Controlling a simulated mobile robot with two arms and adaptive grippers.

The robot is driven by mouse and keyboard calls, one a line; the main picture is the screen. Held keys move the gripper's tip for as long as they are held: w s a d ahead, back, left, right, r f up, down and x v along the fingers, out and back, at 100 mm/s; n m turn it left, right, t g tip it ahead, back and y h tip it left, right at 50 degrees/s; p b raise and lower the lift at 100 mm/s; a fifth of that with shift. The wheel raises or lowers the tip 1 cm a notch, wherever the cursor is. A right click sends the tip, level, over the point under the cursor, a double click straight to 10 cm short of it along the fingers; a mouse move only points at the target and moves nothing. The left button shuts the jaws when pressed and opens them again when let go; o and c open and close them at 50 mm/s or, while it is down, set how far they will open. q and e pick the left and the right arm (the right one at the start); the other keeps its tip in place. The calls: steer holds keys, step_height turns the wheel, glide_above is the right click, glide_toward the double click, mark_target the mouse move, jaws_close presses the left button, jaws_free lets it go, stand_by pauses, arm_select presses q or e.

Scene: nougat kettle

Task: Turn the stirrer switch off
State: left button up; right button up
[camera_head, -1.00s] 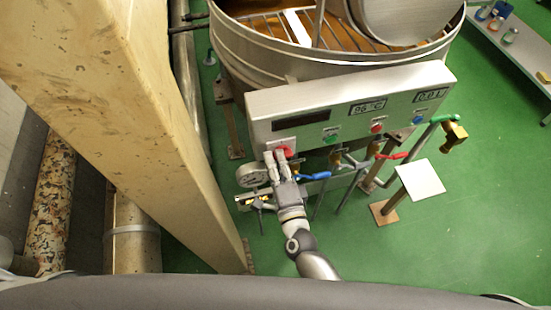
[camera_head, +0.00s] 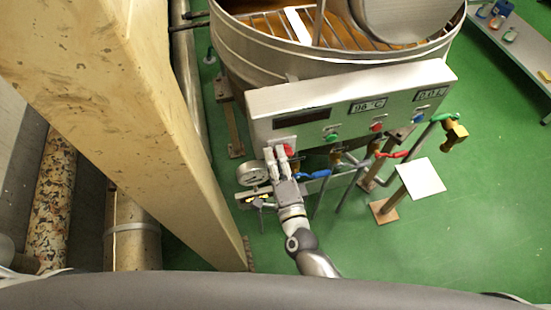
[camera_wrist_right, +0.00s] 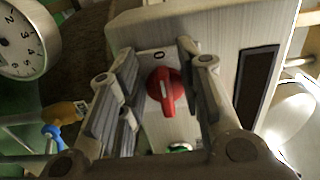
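The stirrer switch, a red rotary knob (camera_wrist_right: 165,92), sits on a pale plate on the control panel. In the right wrist view a "0" mark is above it, and the knob's pale pointer line faces down, away from the "0". In the head view the red knob (camera_head: 288,149) is at the panel's lower left, partly hidden by my right gripper (camera_head: 275,150). In the wrist view my right gripper (camera_wrist_right: 158,75) is open, with a finger on either side of the knob and visible gaps to it. My left gripper is not in view.
The control panel (camera_head: 400,85) holds a green button (camera_head: 331,136), another red knob (camera_head: 377,126) and a blue one (camera_head: 418,118). A round gauge (camera_head: 252,174) is left of the gripper. Valves with blue and red handles are below. A big beige beam (camera_head: 150,110) stands left.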

steer(key=v, duration=1.2)
steer(key=s+d+f+n+g+h, duration=0.1)
steer(key=s+d+f+n+g, duration=0.15)
steer(key=f, duration=0.65)
steer(key=s+d+f+n+g, duration=0.2)
steer(key=d+f+n+g, duration=0.15)
steer(key=f, duration=0.65)
steer(key=s+d+f+n+g+h, duration=0.15)
steer(key=f+n, duration=0.25)
steer(key=f, duration=0.5)
steer(key=s+d+f+n+g+h, duration=0.1)
steer(key=s+d+f+n+g, duration=0.2)
steer(key=s+d+f, duration=0.4)
steer(key=s+d+f+n+g+h, duration=0.2)
steer(key=s+d+f+g, duration=0.3)
steer(key=s, duration=0.9)
step_height(320, 180, down, 4)
steer(key=d+n, duration=0.1)
steer(key=d, duration=0.1)
steer(key=shift+d+n+g+b, duration=0.3)
steer(key=shift+d+g+b, duration=0.05)
steer(key=shift+b, duration=0.05)
steer(key=shift+s+d+r, duration=0.1)
